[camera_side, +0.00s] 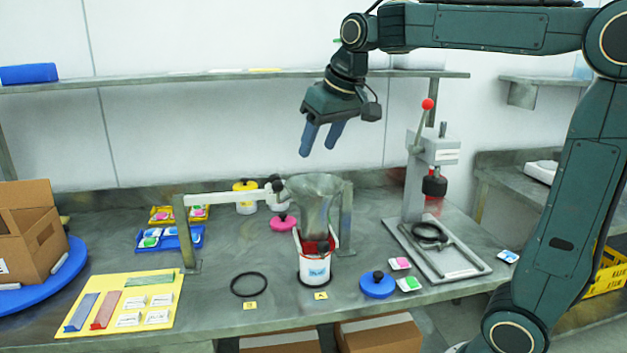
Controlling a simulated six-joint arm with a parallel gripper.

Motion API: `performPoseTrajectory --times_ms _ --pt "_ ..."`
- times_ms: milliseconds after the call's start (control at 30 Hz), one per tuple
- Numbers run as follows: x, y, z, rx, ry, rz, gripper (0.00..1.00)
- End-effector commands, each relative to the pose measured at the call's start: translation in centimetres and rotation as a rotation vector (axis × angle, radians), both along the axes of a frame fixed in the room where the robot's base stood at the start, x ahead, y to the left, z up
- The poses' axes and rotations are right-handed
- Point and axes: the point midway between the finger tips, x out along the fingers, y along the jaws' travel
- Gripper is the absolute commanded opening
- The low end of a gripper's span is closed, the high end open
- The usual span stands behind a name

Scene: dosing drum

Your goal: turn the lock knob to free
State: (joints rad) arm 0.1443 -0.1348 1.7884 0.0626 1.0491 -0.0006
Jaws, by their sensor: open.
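My gripper (319,146) hangs in the air above the metal dosing drum (316,196), with its two blue fingers apart and nothing between them. The drum is a grey funnel-like body on a frame with an upright post at each side. A small dark knob (276,184) shows at the drum's left, near the end of a pale bar (230,196); I cannot tell for certain that it is the lock knob or which way it is turned. A white jar (316,270) with a label stands under the drum's red-edged outlet.
A press (428,180) with a red-tipped lever stands right of the drum. A blue lid (377,285), a black ring (249,284) and a pink lid (284,223) lie on the bench. A yellow board (95,281) and cardboard box (30,235) are at left. A shelf (200,79) runs behind.

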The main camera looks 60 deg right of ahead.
Motion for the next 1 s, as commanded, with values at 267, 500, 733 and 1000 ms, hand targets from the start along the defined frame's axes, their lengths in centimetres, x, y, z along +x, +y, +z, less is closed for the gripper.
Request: performPoseTrajectory --times_ms 267,500,733,1000 --pt "-2.6 1.1 -0.6 -0.001 -0.008 0.026 0.52" --pt "-3.4 1.5 -0.8 -0.002 -0.010 0.034 0.52" --pt "-3.4 1.5 -0.8 -0.001 -0.009 0.034 0.52" --pt "-2.5 1.1 -0.6 -0.002 -0.007 0.022 0.52"
